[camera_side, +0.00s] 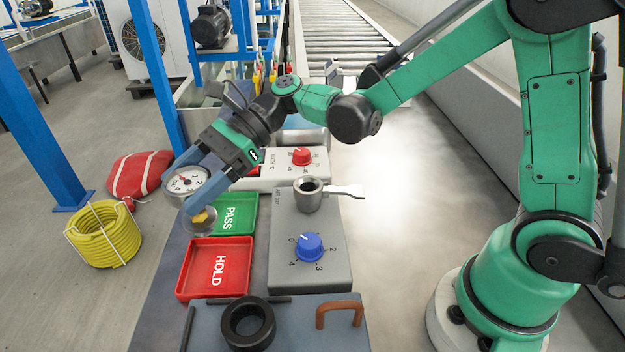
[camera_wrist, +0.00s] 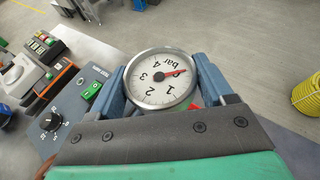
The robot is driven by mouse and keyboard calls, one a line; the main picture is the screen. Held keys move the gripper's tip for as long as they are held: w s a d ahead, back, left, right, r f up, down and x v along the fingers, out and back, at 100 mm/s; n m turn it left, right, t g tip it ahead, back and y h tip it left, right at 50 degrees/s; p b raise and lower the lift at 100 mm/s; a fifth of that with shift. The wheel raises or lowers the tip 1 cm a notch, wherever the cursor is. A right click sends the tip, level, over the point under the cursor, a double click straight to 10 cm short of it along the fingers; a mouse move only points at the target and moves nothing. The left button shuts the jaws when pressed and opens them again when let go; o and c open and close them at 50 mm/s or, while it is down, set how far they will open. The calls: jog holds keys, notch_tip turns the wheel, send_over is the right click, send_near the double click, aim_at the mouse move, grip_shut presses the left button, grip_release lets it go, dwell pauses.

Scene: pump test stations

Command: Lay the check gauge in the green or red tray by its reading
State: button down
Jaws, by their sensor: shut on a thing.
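The check gauge (camera_side: 186,180) is a round white dial in a metal rim, held between the blue fingers of my gripper (camera_side: 190,188). In the wrist view the gauge (camera_wrist: 160,80) sits between both fingertips (camera_wrist: 166,84), its "bar" dial upside down. Its red needle points right, close to the low end of the scale by the 0, as far as I can tell. The green tray (camera_side: 249,212) marked PASS is just right of the gripper. The red tray (camera_side: 215,268) marked HOLD is nearer the camera. Both trays look empty.
A round metal dish-like thing (camera_side: 198,227) with a yellow part shows below the gauge. Right of the trays stands a grey box (camera_side: 285,275) with a blue knob (camera_side: 309,247) and a metal fitting (camera_side: 308,195). A black ring (camera_side: 247,323) lies in front. A yellow hose coil (camera_side: 103,233) is on the floor.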

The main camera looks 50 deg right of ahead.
aim_at(207, 232)
jog(key=shift+f, duration=4.35)
jog(key=shift+f, duration=0.1)
grip_release()
jog(key=s+d+r+n+t+h, duration=0.3)
jog(key=d+n+h, duration=0.3)
jog(key=d+n, duration=0.2)
jog(key=s+d+r+n+t+h, duration=0.2)
jog(key=s+d+r+n+h, duration=0.2)
jog(key=d+n+h, duration=0.3)
jog(key=s+d+n, duration=0.1)
jog(key=d+n, duration=0.1)
jog(key=n, duration=0.2)
jog(key=shift+s+d+r+t+h, duration=0.15)
jog(key=shift+r+t+h, duration=0.15)
jog(key=shift+t, duration=0.1)
jog(key=shift+f, duration=0.1)
